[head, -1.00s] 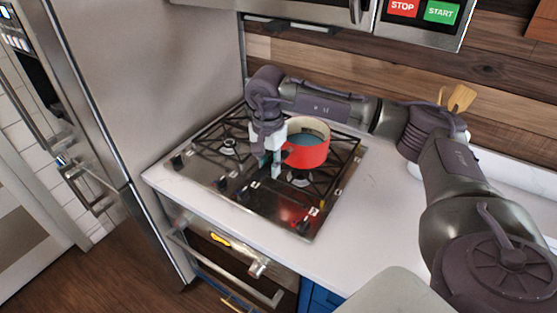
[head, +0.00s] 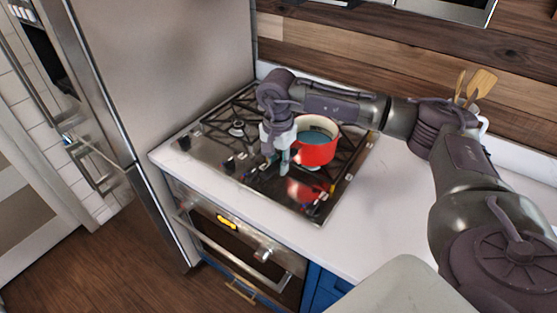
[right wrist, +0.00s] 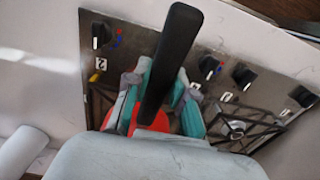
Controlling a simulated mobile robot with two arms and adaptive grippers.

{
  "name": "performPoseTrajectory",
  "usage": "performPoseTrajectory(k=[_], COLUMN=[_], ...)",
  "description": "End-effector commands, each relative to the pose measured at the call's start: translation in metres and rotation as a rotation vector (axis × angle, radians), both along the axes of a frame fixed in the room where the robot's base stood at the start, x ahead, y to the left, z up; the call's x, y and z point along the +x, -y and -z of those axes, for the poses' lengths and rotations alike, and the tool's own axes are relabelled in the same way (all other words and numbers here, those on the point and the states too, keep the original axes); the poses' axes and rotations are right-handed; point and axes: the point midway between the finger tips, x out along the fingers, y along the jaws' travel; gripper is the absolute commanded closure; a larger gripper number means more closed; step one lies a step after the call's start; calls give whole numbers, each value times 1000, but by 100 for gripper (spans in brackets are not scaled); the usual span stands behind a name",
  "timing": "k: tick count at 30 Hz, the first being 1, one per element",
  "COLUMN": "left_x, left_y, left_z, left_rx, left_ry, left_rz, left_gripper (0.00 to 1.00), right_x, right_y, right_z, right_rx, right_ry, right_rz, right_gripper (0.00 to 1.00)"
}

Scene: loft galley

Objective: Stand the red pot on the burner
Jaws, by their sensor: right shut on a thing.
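The red pot (head: 318,153), with a cream rim and a blue-grey inside, is upright over the right part of the stove (head: 216,171). My right gripper (head: 277,160) is at the pot's left side, shut on its handle. In the right wrist view the black handle (right wrist: 175,52) runs between the fingers (right wrist: 160,105), with a little red of the pot below. A burner (head: 312,168) shows partly under the pot. I cannot tell whether the pot touches the grate. My left gripper is out of view.
The stove's left burner (head: 237,129) is bare. Black knobs (head: 229,164) line its front. A tall steel fridge (head: 170,70) stands at left. White counter (head: 385,205) is clear right of the stove. Wooden utensils (head: 480,85) stand at the back right.

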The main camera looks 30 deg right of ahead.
Motion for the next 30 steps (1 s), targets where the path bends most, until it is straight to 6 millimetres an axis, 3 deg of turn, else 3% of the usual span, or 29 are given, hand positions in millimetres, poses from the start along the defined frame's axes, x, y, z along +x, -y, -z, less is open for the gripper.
performPoseTrajectory(k=[22,23,24,27,30], left_x=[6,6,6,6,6], left_y=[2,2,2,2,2], left_z=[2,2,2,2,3], left_rx=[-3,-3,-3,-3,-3], left_ry=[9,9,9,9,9], left_rz=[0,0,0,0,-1], left_gripper=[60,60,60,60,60], right_x=[1,1,1,1,0], right_y=[0,0,0,0,0], right_z=[2,2,2,2,3], right_rx=[-1,-1,-1,-1,0], right_ry=[4,4,4,3,2], right_rz=[0,0,0,0,0], right_gripper=[100,73,66,50,47])
